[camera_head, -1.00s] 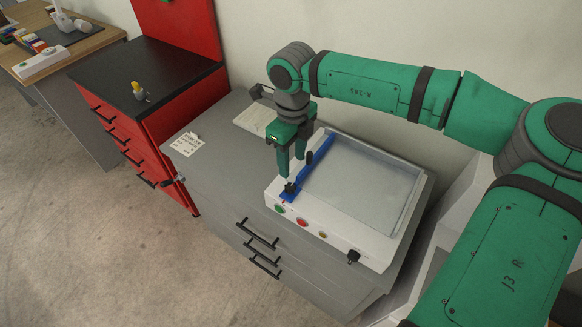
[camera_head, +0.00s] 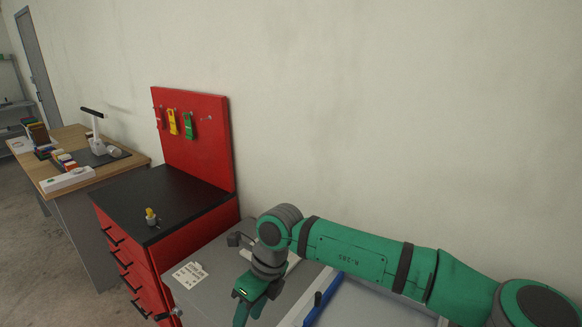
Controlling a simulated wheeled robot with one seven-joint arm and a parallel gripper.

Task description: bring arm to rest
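My arm is green and reaches in from the lower right, bent down at the wrist. My gripper (camera_head: 250,308) hangs over the grey cabinet top, left of the blue bar (camera_head: 322,301) of the box former. Its two green fingers are apart with nothing seen between them; their tips run to the bottom edge of the picture. The box former (camera_head: 372,307) is a light tray-like machine, mostly cut off by the lower edge and partly hidden behind my arm.
A white printed card (camera_head: 190,274) lies on the grey cabinet (camera_head: 208,296). To the left stands a red drawer cabinet with a black top (camera_head: 185,205), a small yellow-topped item (camera_head: 151,217) and a red pegboard (camera_head: 198,150). A wooden desk (camera_head: 75,185) stands farther left. The wall above is bare.

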